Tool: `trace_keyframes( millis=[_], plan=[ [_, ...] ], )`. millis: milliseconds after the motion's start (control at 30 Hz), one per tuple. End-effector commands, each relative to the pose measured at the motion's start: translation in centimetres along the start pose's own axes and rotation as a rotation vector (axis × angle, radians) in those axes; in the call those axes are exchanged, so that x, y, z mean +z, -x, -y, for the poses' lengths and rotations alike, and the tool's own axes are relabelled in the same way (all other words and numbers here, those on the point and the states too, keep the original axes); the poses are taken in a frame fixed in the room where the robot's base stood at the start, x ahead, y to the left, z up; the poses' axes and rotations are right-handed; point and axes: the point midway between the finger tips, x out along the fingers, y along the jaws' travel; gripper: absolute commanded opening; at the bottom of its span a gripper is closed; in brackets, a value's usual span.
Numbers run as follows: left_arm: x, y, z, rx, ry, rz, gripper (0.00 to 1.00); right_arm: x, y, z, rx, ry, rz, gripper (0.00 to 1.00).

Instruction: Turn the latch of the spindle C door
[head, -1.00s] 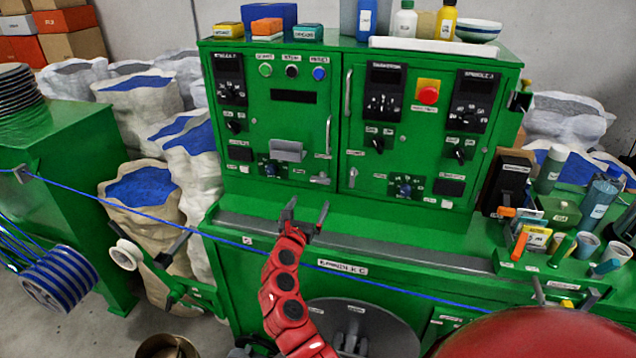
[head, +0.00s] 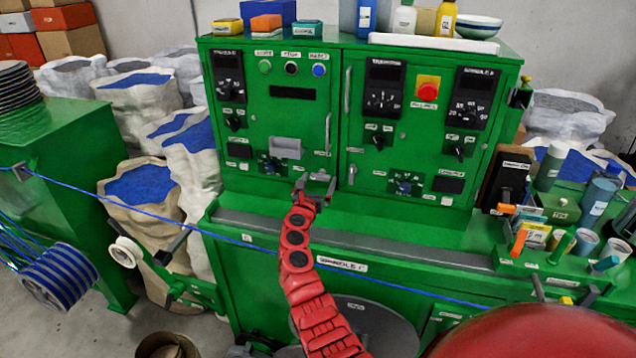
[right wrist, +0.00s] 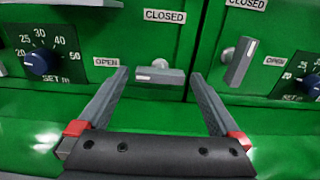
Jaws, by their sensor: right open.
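The left door's latch (right wrist: 172,76) is a grey bar lying about level in the right wrist view, with a CLOSED label above it and an OPEN label to its left. The right door's latch (right wrist: 240,64) stands steeply tilted. My right gripper (head: 316,182) is open at the lower right corner of the left door. In the right wrist view its fingers (right wrist: 160,76) stand on either side of the left latch, apart from it. A SPINDLE C plate (head: 341,264) is on the bench front below; the doors' own name labels are too small to read surely. My left gripper is not in view.
A blue cable (head: 120,209) runs across the front of the bench, behind my right arm. A blue cable spool (head: 60,280) is at left. Bottles, cups and tools crowd the bench's right end. The bench ledge (head: 420,225) below the doors is mostly clear.

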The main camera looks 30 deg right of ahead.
Motion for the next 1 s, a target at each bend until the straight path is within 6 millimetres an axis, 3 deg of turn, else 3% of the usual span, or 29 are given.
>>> trace_keyframes(
  millis=[67, 500, 1000],
  plan=[
    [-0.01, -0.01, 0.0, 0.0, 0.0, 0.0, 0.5, 0.0, 0.01, 0.0, 0.0, 0.0, 0.0, 1.0],
    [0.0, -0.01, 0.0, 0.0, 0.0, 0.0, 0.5, -0.01, 0.03, -0.02, 0.001, 0.0, 0.0, 0.21],
    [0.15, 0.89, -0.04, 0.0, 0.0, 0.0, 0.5, -0.12, 0.04, -0.05, 0.001, -0.138, 0.002, 0.19]
  ],
)
